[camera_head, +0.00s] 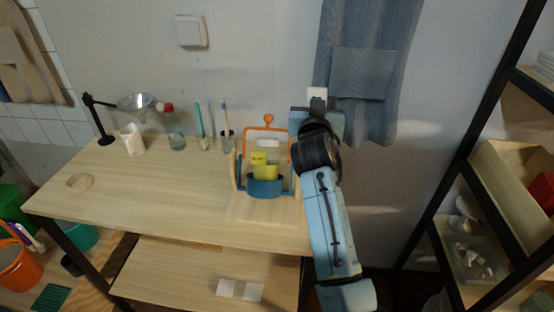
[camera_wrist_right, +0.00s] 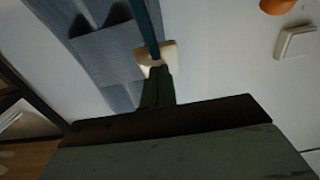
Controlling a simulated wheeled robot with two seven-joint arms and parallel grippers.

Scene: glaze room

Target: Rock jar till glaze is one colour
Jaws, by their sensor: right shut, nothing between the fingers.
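The rocking stand (camera_head: 265,130) has an orange hoop with an orange knob on top, blue side posts and a wooden base. Inside it sits what looks like the jar (camera_head: 264,172), yellow above a blue holder (camera_head: 264,188). Whether the glaze is one colour is too small to tell. The orange knob (camera_wrist_right: 278,5) seems to show at the top edge of the right wrist view. My right gripper (camera_head: 317,94) is shut and empty, just right of the stand and near the wall, apart from the jar. Its closed fingers show in the right wrist view (camera_wrist_right: 155,60). My left gripper is out of view.
A funnel on a black stand (camera_head: 137,103), a white cup (camera_head: 132,140), a small glass jar (camera_head: 177,140) and a brush pot (camera_head: 227,142) stand at the back left. A blue apron (camera_head: 365,75) hangs behind my right arm. The table's front left is mostly clear.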

